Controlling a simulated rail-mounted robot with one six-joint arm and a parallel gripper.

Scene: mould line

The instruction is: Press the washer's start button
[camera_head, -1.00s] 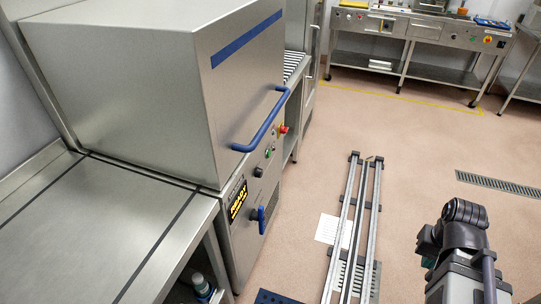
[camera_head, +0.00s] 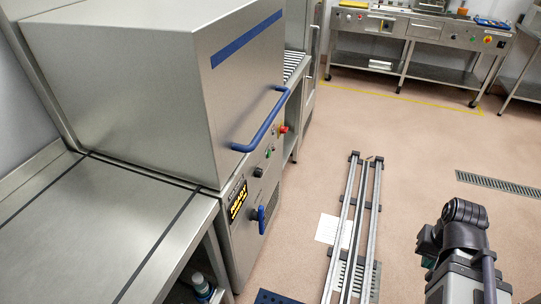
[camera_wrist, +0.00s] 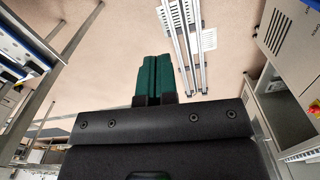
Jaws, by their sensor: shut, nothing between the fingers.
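The washer (camera_head: 125,70) is a large steel hood machine with a long blue handle (camera_head: 261,121), at the left of the head view. Its narrow front panel carries a lit yellow display (camera_head: 238,201), a black knob (camera_head: 258,172), a small green button (camera_head: 268,154), a red stop button (camera_head: 283,129) and a blue lever (camera_head: 261,219). The button labels are too small to read. My gripper (camera_wrist: 153,62) shows in the wrist view with its green fingers together and empty, over the floor, apart from the washer. The fingers are not clear in the head view.
A steel table (camera_head: 80,235) adjoins the washer in front. Floor rails (camera_head: 357,215) run beside it. A steel bench with controls (camera_head: 420,30) stands at the back. In the wrist view, a vented steel cabinet (camera_wrist: 290,32) is at the right. The floor between is open.

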